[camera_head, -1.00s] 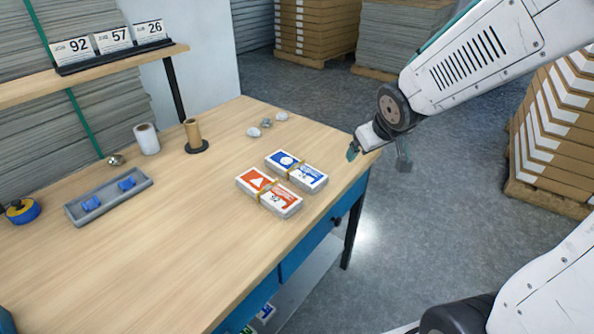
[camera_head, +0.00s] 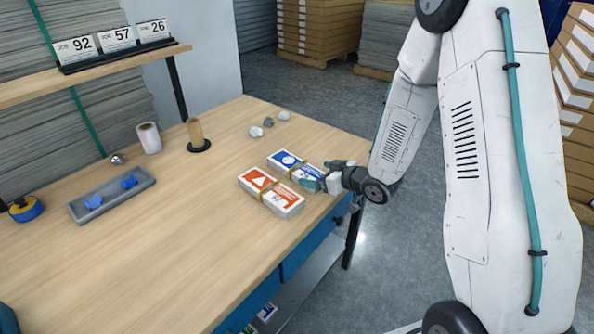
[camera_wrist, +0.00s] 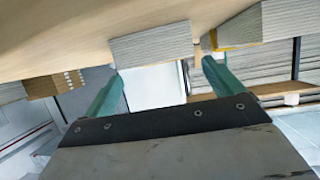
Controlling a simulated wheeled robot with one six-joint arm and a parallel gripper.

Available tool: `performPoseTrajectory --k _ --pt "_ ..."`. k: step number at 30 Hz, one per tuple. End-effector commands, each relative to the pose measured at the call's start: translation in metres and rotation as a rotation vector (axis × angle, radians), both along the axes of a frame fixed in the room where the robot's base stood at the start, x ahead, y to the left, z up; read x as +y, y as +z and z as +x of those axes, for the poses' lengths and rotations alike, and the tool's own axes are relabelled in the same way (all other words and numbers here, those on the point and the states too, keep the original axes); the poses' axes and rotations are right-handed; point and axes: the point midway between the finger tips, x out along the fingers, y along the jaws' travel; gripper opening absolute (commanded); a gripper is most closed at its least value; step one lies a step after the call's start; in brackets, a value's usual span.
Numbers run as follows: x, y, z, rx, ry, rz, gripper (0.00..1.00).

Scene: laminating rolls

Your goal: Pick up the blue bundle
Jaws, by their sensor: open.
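The blue bundle (camera_head: 285,160) lies flat on the wooden table near its right edge, with a blue and white top and a narrow band. My gripper (camera_head: 322,175) is open at the bundle's right end, covering part of that end in the head view. In the wrist view, my gripper's (camera_wrist: 164,75) two teal fingers are spread apart. A grey layered end, likely the blue bundle (camera_wrist: 150,45), shows ahead of the gap between them. I cannot tell whether the fingers touch it.
An orange bundle (camera_head: 272,193) lies close beside the blue one, on the near side. A grey tray (camera_head: 112,195) with blue pieces, a white roll (camera_head: 149,138) and a brown post (camera_head: 196,133) stand left. The front tabletop is clear.

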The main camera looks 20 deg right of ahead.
Motion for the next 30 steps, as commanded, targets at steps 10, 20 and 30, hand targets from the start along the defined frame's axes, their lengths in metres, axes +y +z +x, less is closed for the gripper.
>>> performPoseTrajectory --k 10,20,30 --pt "0.023 -0.018 0.036 0.0 0.0 -0.001 0.93" --pt "0.024 -0.02 0.039 0.002 -0.001 -0.001 0.79" --pt "0.024 -0.019 0.039 -0.001 -0.001 -0.001 0.35"
